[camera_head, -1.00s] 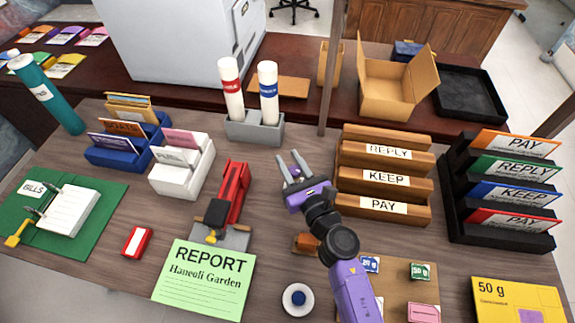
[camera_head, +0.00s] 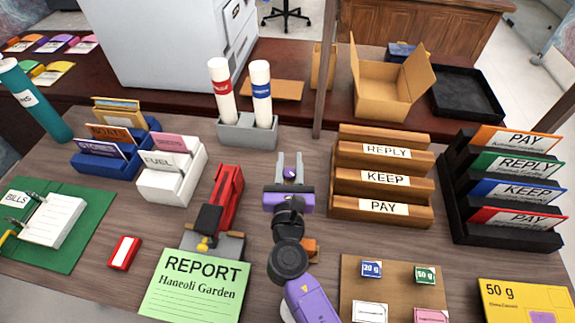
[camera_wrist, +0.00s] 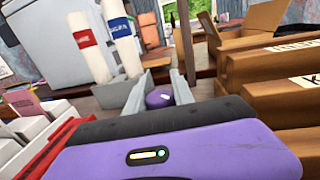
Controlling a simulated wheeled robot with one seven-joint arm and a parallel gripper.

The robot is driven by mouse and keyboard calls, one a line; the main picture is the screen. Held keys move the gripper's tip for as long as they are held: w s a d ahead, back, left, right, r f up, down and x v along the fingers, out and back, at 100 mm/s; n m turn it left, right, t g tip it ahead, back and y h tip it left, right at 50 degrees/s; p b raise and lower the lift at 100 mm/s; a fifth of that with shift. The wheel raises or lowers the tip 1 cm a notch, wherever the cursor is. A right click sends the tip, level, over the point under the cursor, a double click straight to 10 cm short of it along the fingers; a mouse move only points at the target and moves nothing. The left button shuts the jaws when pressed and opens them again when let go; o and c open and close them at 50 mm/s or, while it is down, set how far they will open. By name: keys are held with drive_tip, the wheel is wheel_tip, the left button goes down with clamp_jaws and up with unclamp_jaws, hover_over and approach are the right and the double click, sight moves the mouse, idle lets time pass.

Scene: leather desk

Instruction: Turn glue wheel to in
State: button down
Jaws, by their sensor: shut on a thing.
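My gripper (camera_head: 289,172) is in the middle of the desk, pointing away toward the back. Its fingers are shut on a small purple rounded object (camera_head: 290,173), which also shows between the fingers in the wrist view (camera_wrist: 160,98). Most of this object is hidden by the fingers and purple gripper body, and I cannot tell whether it is a glue wheel. Two white tubes, one red-labelled (camera_head: 220,88) and one blue-labelled (camera_head: 261,90), stand in a grey holder (camera_head: 245,134) behind the gripper. No part is clearly marked as a glue wheel.
A red stapler-like device (camera_head: 228,195) stands left of my gripper, near the green report sheet (camera_head: 195,287). A wooden sorter (camera_head: 385,155) stands close on the right, with a black sorter (camera_head: 455,190) beyond it. White (camera_head: 165,190) and blue (camera_head: 95,165) card holders are farther left.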

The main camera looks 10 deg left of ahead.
sight(286, 178)
drive_tip(key=m+h, duration=0.2)
drive_tip(key=h, duration=0.1)
drive_tip(key=m+h+b, duration=0.1)
drive_tip(key=h, duration=0.1)
drive_tip(key=shift+d, duration=0.3)
drive_tip(key=shift+s+d+m+g+h+b, duration=0.1)
drive_tip(key=shift+d+m+g+h+b, duration=0.2)
drive_tip(key=shift+m+h, duration=0.5)
drive_tip(key=shift+d+m+g+h, duration=0.1)
drive_tip(key=shift+m+g+h, duration=0.35)
drive_tip(key=shift+h, duration=0.55)
drive_tip(key=shift+d+m+h, duration=0.1)
drive_tip(key=shift+m+h, duration=0.15)
drive_tip(key=shift+h, duration=0.05)
drive_tip(key=c, duration=1.1)
unclamp_jaws()
drive_tip(key=shift+o, duration=0.2)
drive_tip(key=shift+v, duration=3.9)
